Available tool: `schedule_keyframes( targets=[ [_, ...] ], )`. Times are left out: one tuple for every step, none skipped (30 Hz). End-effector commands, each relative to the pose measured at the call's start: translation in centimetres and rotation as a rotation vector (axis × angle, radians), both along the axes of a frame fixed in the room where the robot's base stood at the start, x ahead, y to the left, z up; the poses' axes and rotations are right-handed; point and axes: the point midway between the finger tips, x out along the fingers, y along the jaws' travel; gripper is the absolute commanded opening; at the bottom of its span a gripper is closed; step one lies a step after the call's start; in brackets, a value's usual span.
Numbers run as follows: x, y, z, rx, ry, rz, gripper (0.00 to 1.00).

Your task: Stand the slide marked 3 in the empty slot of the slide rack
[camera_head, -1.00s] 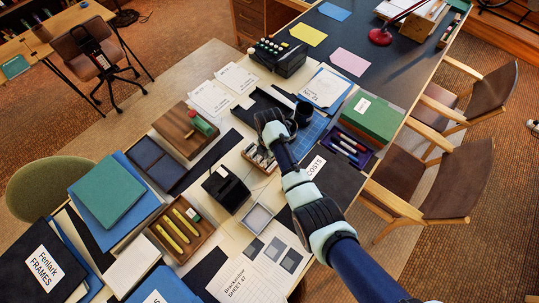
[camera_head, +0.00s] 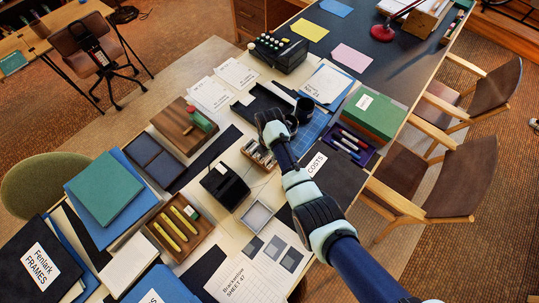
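A small wooden holder (camera_head: 259,156) with several small pale pieces in it, probably the slide rack, stands on the pale desk near the middle of the head view. No number on any slide can be read, and I cannot pick out the slide marked 3 or the empty slot. My gripper (camera_head: 268,140) is at the end of my arm, just above and behind this holder in the picture. Its fingers are hidden or too small to see, so I cannot tell whether they are open or what they hold.
A black viewer-like box (camera_head: 224,187) and a small grey tray (camera_head: 257,216) stand nearer. A purple tray of pens (camera_head: 354,147) and a green box (camera_head: 371,115) lie to the right. A wooden tray with yellow tubes (camera_head: 179,228) is at left. Papers cover much of the desk.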

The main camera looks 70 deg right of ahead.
Motion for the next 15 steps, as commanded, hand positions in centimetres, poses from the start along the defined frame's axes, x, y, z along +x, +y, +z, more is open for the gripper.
schedule_keyframes(
  targets=[
    [0.0, 0.0, 0.0, 0.0, 0.0, 0.0, 0.35],
    [0.0, 0.0, 0.0, 0.0, 0.0, 0.0, 0.35],
    [0.0, 0.0, 0.2, 0.0, 0.0, 0.0, 0.35],
    [0.0, 0.0, 0.4, 0.0, -0.001, 0.0, 0.35],
    [0.0, 0.0, 0.7, -0.001, -0.001, 0.0, 0.35],
    [0.1, -0.1, 1.2, -0.002, -0.002, 0.0, 0.35],
    [0.1, -0.1, 1.7, -0.003, -0.002, 0.0, 0.35],
    [0.1, -0.1, 2.3, -0.003, -0.003, 0.0, 0.35],
    [0.1, -0.1, 3.3, -0.004, -0.003, 0.0, 0.35],
    [0.1, -0.1, 4.1, -0.004, -0.004, 0.0, 0.35],
    [0.1, -0.1, 4.9, -0.004, -0.004, 0.0, 0.35],
    [0.1, -0.1, 6.0, -0.004, -0.004, 0.0, 0.35],
    [0.1, -0.1, 6.7, -0.004, -0.004, 0.0, 0.35],
    [0.1, -0.1, 7.5, -0.004, -0.004, 0.0, 0.35],
    [0.1, -0.1, 8.4, -0.004, -0.004, 0.0, 0.35]
  ],
)
